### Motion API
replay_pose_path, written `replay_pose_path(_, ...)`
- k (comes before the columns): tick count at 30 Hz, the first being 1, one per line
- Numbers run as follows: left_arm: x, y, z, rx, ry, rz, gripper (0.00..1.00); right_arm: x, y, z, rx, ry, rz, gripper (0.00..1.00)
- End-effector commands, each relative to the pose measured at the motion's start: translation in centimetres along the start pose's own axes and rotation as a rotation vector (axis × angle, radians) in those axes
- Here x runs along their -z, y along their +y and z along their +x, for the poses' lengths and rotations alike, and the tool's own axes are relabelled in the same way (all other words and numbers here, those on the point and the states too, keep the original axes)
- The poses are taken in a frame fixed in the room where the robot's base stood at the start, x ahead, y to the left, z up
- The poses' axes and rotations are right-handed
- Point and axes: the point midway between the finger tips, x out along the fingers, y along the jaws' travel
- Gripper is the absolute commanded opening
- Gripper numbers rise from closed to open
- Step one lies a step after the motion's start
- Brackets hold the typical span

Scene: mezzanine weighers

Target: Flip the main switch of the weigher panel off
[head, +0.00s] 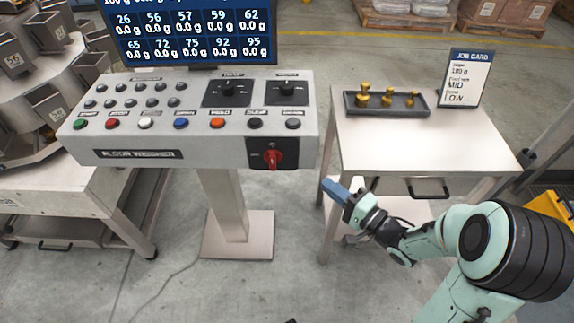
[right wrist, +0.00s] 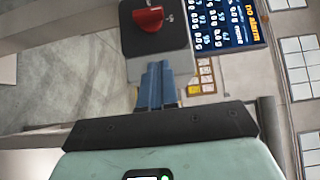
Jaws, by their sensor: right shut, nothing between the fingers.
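The weigher panel (head: 205,152) is a pale grey console on a post, with a "FLOOR WEIGHER" label on its front. The main switch (head: 273,158) is a red rotary handle on a black plate at the right end of that front face; its handle looks roughly upright. In the right wrist view the red switch (right wrist: 148,17) is at the top, beyond the fingertips. My right gripper (head: 334,188) is to the right of and below the switch, apart from it. Its blue fingers (right wrist: 158,78) are shut together and empty. My left gripper is not in view.
Coloured buttons and two black dials (head: 233,90) cover the panel top, below a display screen (head: 190,38). A side table (head: 400,150) at right holds a dark tray (head: 428,106) of brass weights and a job card (head: 467,80). Floor shows between post and table.

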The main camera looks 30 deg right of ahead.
Motion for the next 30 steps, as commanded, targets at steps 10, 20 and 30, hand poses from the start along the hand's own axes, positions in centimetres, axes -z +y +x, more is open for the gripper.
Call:
replay_pose_path(10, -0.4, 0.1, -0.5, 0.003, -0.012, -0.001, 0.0, -0.1, 0.1, 6.5, 0.001, -0.005, 0.001, 0.0)
replay_pose_path(20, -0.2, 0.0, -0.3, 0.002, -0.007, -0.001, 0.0, -2.0, 0.1, 11.4, -0.001, -0.003, 0.003, 0.0)
replay_pose_path(30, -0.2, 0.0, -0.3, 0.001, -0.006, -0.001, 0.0, -2.9, 0.0, 12.4, -0.002, 0.0, 0.002, 0.0)
